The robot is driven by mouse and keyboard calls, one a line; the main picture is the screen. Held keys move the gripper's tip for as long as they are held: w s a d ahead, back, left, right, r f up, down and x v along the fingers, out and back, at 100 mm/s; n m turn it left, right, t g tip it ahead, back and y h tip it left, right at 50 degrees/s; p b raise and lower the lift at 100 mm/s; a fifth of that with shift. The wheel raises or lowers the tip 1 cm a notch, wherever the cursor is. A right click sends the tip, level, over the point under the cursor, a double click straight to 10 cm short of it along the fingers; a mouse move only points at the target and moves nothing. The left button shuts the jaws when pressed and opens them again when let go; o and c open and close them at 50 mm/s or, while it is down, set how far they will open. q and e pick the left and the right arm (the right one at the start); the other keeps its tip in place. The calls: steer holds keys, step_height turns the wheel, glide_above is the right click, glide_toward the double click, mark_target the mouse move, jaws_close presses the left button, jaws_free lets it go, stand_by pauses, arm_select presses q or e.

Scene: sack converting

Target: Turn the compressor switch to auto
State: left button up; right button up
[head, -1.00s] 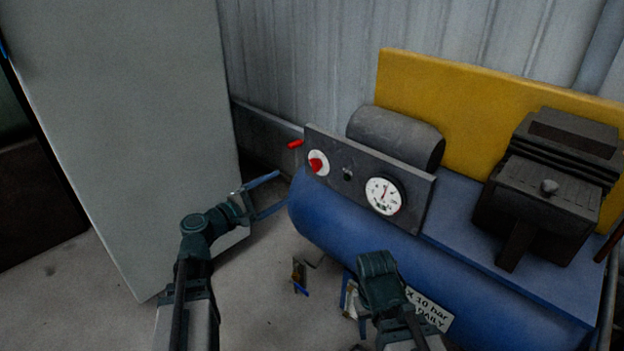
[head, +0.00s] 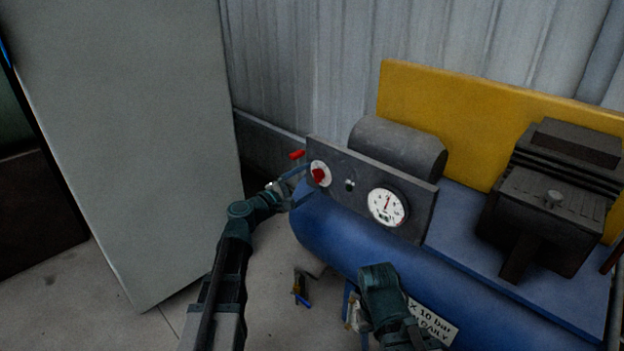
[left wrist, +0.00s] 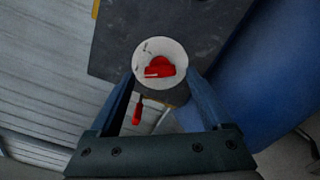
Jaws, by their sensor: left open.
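The compressor switch (head: 319,174) is a red knob on a round white dial at the left end of the dark control panel (head: 425,206). In the left wrist view the red switch (left wrist: 160,68) shows between and just beyond my finger tips, with a white mark on the knob. My left gripper (head: 300,183) is open and empty, just left of the dial; it also shows in the left wrist view (left wrist: 161,88). I cannot tell whether a finger touches the dial. My right arm is in front of the blue tank, its fingertips not visible.
A pressure gauge (head: 387,206) and a small black button (head: 350,186) share the panel. A red-handled lever (head: 297,155) stands close behind my left gripper. The blue tank (head: 345,236) lies below, a grey cabinet (head: 130,130) to the left.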

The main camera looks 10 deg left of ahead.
arm_select(q)
steer(key=shift+x, duration=0.95)
steer(key=shift+s, duration=0.1)
jaws_close()
